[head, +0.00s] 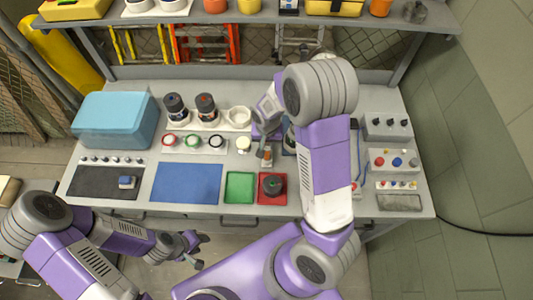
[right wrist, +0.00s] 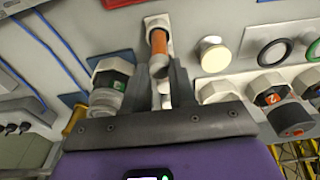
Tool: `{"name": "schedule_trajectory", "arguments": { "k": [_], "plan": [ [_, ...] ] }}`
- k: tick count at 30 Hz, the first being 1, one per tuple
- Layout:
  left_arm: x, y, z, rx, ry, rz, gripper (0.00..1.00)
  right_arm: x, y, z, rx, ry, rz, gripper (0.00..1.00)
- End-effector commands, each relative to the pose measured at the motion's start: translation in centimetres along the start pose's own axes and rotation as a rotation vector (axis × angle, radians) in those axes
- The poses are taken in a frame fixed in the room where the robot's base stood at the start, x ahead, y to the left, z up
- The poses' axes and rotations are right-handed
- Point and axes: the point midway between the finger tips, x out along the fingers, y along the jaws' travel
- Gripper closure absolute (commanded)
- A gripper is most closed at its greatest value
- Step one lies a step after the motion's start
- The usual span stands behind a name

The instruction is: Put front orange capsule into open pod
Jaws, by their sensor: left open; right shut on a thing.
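In the head view my right gripper (head: 267,137) is partly hidden by my arm. The open pod (head: 238,117), a white round cup, stands left of the gripper; it also shows in the right wrist view (right wrist: 215,92). My left gripper (head: 193,249) is open and empty in front of the bench.
Two dark-capped pods (head: 190,107) stand left of the open pod. Red, green and black rings and a cream knob (head: 243,145) lie in front. A blue case (head: 116,120) is at the left, control boxes (head: 392,158) at the right. The blue mat (head: 187,183) is clear.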

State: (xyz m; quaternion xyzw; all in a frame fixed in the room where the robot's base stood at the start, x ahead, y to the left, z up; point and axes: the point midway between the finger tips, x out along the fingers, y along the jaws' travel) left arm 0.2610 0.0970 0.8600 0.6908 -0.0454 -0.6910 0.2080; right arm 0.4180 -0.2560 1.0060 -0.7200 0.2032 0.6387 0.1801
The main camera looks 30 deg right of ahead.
Motion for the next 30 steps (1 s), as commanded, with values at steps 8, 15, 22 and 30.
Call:
{"name": "schedule_trajectory", "arguments": {
  "k": [8,15,22,30],
  "plan": [
    [-1.4,0.6,0.1,0.000,0.000,0.000,0.57,-1.9,0.0,-0.2,0.000,0.000,0.000,0.92],
    [-2.5,0.9,0.1,0.000,0.000,0.000,0.57,-3.4,0.0,-0.4,0.000,0.001,-0.001,0.92],
    [-3.5,1.3,0.1,0.000,0.000,0.000,0.57,-4.8,0.0,-0.6,0.000,0.001,-0.001,0.92],
    [-4.7,1.8,0.2,0.000,0.000,0.000,0.57,-6.4,0.0,-0.8,0.000,0.001,0.000,0.92]
  ]
}}
